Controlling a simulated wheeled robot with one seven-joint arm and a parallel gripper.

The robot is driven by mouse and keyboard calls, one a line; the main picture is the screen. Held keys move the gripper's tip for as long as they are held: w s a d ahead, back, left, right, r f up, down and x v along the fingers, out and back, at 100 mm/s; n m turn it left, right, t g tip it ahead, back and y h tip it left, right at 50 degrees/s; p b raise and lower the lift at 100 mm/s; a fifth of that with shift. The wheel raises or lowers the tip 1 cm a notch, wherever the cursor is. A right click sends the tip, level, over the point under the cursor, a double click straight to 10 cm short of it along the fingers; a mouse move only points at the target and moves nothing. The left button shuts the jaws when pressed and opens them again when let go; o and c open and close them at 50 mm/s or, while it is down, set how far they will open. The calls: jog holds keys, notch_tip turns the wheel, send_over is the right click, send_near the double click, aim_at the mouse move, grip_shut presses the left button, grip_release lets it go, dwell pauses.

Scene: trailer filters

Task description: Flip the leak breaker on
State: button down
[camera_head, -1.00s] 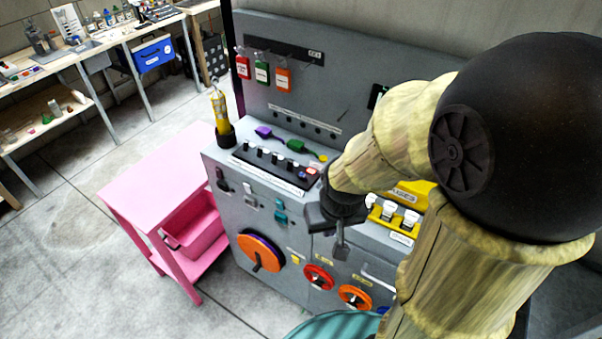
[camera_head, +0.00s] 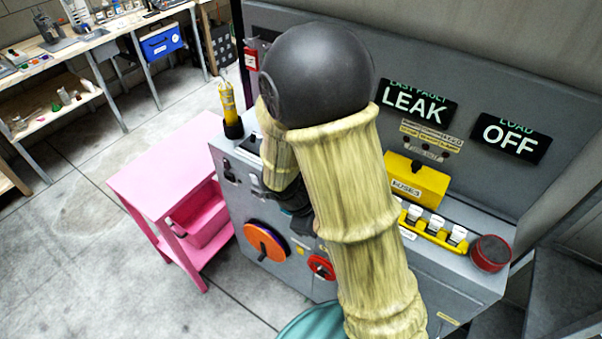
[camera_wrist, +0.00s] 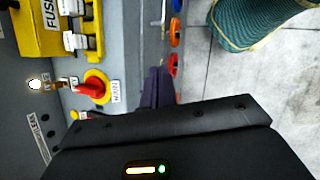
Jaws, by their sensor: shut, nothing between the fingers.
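The grey control cabinet (camera_head: 222,205) stands in front of me. Dark switches (camera_head: 229,175) show on the left of its front face, but I cannot tell which is the leak breaker. A display above reads "LAST FAULT LEAK" (camera_head: 416,101). In the wrist view my gripper (camera_wrist: 158,84) is shut and empty, with its fingers over the cabinet near its front edge. A red handle on a yellow round base (camera_wrist: 92,88) lies left of the fingers, apart from them. In the head view my arm hides most of the gripper and the middle of the panel.
A second display reads "LOAD OFF" (camera_head: 510,138). A yellow fuse box (camera_head: 417,180) and a row of white-topped fuses (camera_head: 436,224) are on the right. An orange dial (camera_head: 265,243) and a red dial (camera_head: 321,267) are on the front. A pink table (camera_head: 160,165) stands left.

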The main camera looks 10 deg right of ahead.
jog(key=w+a+f+n+t+h+p, duration=0.1)
jog(key=w+a+f+n+t+h, duration=0.2)
jog(key=w+a+n+t, duration=0.7)
jog(key=w+a+n+h, duration=0.1)
jog(key=w+n, duration=0.1)
jog(key=n, duration=0.3)
jog(key=shift+f+n+p, duration=0.3)
jog(key=shift+f, duration=0.05)
jog(key=shift+w+d, duration=0.1)
jog(key=shift+w+d+r+p+x, duration=0.15)
jog(key=shift+r+p+x, duration=0.45)
jog(key=shift+x, duration=1.55)
jog(key=shift+w+d+r+p+x, duration=0.25)
jog(key=shift+p+x, duration=0.65)
jog(key=shift+x, duration=1.25)
jog(key=shift+s+r+p+x, duration=0.1)
jog(key=shift+r+p+x, duration=0.55)
jog(key=shift+x, duration=1.45)
jog(key=shift+w+a+f, duration=0.1)
